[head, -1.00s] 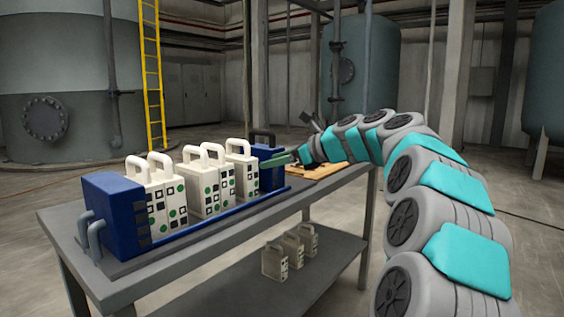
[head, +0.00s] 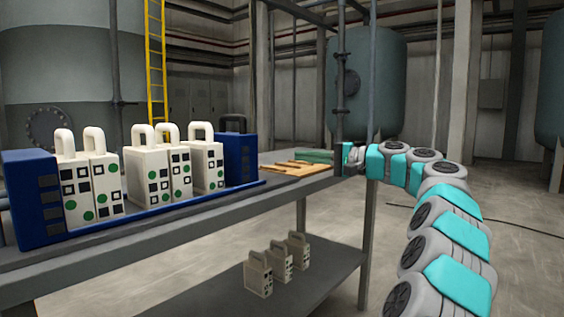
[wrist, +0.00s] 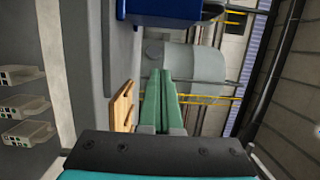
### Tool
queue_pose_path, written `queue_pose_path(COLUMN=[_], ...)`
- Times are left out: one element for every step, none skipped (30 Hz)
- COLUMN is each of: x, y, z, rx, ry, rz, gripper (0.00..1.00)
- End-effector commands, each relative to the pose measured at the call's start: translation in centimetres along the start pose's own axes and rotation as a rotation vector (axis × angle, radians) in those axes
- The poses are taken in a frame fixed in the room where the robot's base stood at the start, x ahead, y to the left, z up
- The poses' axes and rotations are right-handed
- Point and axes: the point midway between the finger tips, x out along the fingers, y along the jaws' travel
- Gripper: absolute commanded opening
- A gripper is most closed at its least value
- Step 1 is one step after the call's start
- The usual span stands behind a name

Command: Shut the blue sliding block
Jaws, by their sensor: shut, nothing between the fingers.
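The blue sliding block (head: 238,160), with a dark handle on top, stands upright at the right end of the rail in the head view. Several white plates (head: 174,175) with handles stand between it and the blue end block (head: 32,196) at the left; the plates have a gap among them. In the wrist view a blue block (wrist: 165,10) shows at the top edge, ahead of my fingertips. My gripper (head: 306,156), with green fingers, is to the right of the sliding block, apart from it. In the wrist view its fingers (wrist: 163,75) are together and empty.
The grey table (head: 150,232) carries the rail. A wooden board (head: 289,169) lies on the table right of the block, near my gripper. Three white plates (head: 278,263) stand on the lower shelf. The floor right of the table is open.

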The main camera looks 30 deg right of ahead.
Motion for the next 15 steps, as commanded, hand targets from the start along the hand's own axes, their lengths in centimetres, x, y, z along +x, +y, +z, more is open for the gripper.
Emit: queue_pose_path(x=[0.5, 0.9, 1.5, 2.0, 2.5, 3.2, 3.8, 4.4, 5.2, 5.6, 6.2, 6.8, 7.3, 7.8, 8.4], y=[0.1, 0.1, 0.1, 0.1, 0.2, 0.2, 0.2, 0.2, 0.2, 0.1, 0.1, 0.1, 0.1, 0.1, 0.1], z=[0.1, 0.1, 0.1, 0.1, 0.1, 0.1, 0.1, 0.1, 0.1, 0.0, 0.1, 0.1, 0.2, 0.1, 0.1], rx=[0.0, 0.0, 0.0, 0.001, 0.001, 0.001, 0.001, 0.001, 0.001, 0.001, 0.001, 0.001, 0.001, 0.001, 0.002], ry=[-0.002, -0.003, -0.004, -0.004, -0.004, -0.003, -0.002, -0.001, -0.001, -0.001, -0.001, -0.002, -0.003, -0.003, -0.003], rz=[0.001, 0.002, 0.003, 0.004, 0.004, 0.003, 0.003, 0.004, 0.003, 0.003, 0.003, 0.003, 0.003, 0.004, 0.004], gripper=[0.0, 0.0, 0.0, 0.0, 0.0, 0.0, 0.0, 0.0, 0.0, 0.0, 0.0, 0.0, 0.0, 0.0, 0.0])
